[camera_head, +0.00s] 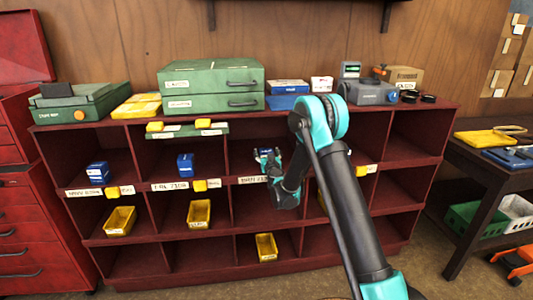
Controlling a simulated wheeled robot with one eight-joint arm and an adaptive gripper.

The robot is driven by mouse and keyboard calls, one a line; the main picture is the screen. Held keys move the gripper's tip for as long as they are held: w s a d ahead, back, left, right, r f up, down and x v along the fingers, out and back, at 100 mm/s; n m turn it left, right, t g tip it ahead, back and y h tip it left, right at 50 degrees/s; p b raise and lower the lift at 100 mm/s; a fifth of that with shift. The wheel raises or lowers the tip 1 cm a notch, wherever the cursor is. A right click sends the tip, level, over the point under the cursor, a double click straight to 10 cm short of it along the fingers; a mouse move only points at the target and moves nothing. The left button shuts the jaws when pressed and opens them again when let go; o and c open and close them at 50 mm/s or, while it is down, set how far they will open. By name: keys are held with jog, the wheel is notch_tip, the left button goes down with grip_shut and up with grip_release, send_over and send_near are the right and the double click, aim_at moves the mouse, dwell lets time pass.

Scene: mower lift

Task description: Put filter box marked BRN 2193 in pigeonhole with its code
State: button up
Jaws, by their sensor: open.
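The maroon pigeonhole rack (200,256) stands against the wood wall, with printed code labels on its shelf edges. My gripper (265,155) is open, in front of or just inside the upper middle pigeonhole, above a partly covered white label (250,180) whose code I cannot read surely. No box shows clearly between the fingers. Blue boxes sit in the upper left pigeonhole (98,172) and the one beside it (186,165). A blue-and-white box (288,86) and a small white box (322,83) are on the rack top. I cannot read BRN 2193 on any box.
Yellow bins stand in lower pigeonholes, including one (199,214) and another at the bottom (266,246). Green cases (212,80) and a grey device (368,92) crowd the rack top. A red tool cabinet (35,230) is left; a dark table (490,165) is right.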

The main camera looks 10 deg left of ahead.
jog(key=shift+r, duration=0.15)
jog(key=v, duration=1.2)
jog(key=s+d+r+n+g+y, duration=0.3)
jog(key=s+d+r+g, duration=0.25)
jog(key=s+r, duration=0.45)
jog(key=s+d+f+m+g+h, duration=0.2)
jog(key=s+d+f, duration=0.2)
jog(key=s+d, duration=0.4)
jog(key=s+d+f+m+g+h, duration=0.2)
jog(key=s+d+f, duration=0.3)
jog(key=s+d, duration=0.3)
jog(key=s+d+f+m+g+h, duration=0.2)
jog(key=s+d, duration=0.6)
jog(key=s, duration=0.6)
notch_tip(320, 180, down, 3)
jog(key=shift+f+g+h, duration=0.1)
jog(key=shift+g+h, duration=0.75)
jog(key=shift+h, duration=0.15)
